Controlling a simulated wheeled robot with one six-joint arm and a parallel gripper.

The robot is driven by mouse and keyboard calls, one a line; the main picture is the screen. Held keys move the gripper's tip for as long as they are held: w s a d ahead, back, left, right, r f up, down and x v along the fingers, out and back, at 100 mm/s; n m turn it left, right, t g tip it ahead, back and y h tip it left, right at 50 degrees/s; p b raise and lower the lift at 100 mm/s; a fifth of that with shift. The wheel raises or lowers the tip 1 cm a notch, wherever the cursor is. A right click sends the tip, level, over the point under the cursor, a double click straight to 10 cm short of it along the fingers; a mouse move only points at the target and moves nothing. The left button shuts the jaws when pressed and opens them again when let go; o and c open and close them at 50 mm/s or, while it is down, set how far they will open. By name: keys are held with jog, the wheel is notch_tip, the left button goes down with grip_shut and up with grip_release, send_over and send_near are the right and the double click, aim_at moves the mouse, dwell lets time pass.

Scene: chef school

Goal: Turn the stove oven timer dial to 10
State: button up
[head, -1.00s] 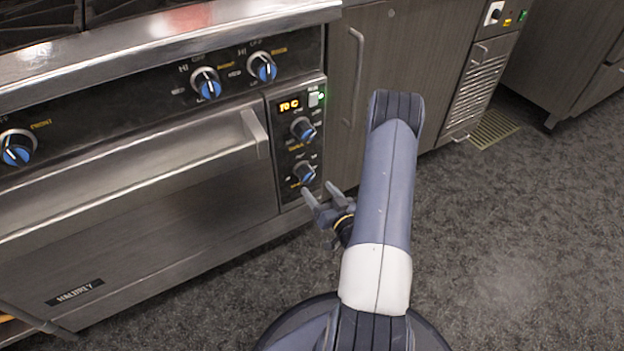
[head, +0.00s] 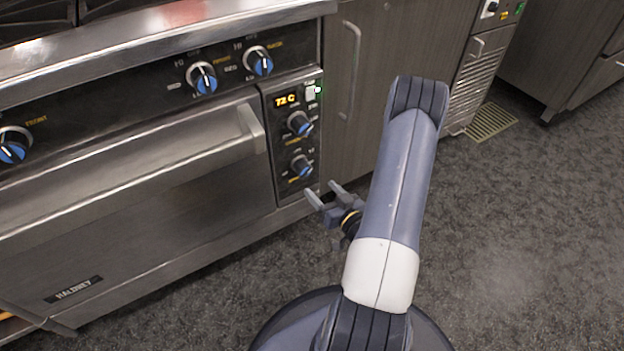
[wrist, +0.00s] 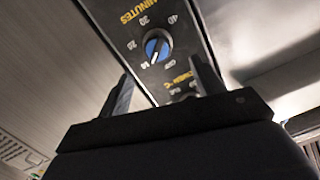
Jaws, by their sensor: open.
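The oven timer dial (head: 300,166) is the lower of two blue-capped knobs on the narrow black panel at the oven's right. In the wrist view the timer dial (wrist: 157,46) sits under the word MINUTES, with numbers around it. Its pale pointer line slants toward the lower left, near the 10 mark; the exact setting is too small to tell. My gripper (head: 323,191) is open and empty, just below and right of the dial, apart from it. In the wrist view my gripper's (wrist: 163,85) two fingers stand apart, with the dial beyond their tips.
The oven door handle (head: 150,165) sticks out at left. A cabinet (head: 375,50) with a vertical handle stands at right. Grey floor (head: 520,230) is open on the right.

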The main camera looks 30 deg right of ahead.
aim_at(308, 172)
jog(key=w+g+b, duration=0.1)
jog(key=w, duration=0.2)
jog(key=w+g+b, duration=0.1)
jog(key=w+b, duration=0.1)
jog(key=w, duration=0.2)
jog(key=w+f+n+g+b, duration=0.1)
jog(key=w+b, duration=0.1)
jog(key=w, duration=0.1)
jog(key=shift+w+a, duration=0.2)
jog(key=shift+w, duration=0.05)
dwell(0.4)
jog(key=c, duration=1)
jog(key=shift+o, duration=0.2)
jog(key=shift+r+p, duration=0.2)
jog(key=shift+p, duration=0.45)
jog(key=shift+f+m+g+p, duration=0.15)
jog(key=shift+m+g+p, duration=0.15)
jog(key=shift+m, duration=0.1)
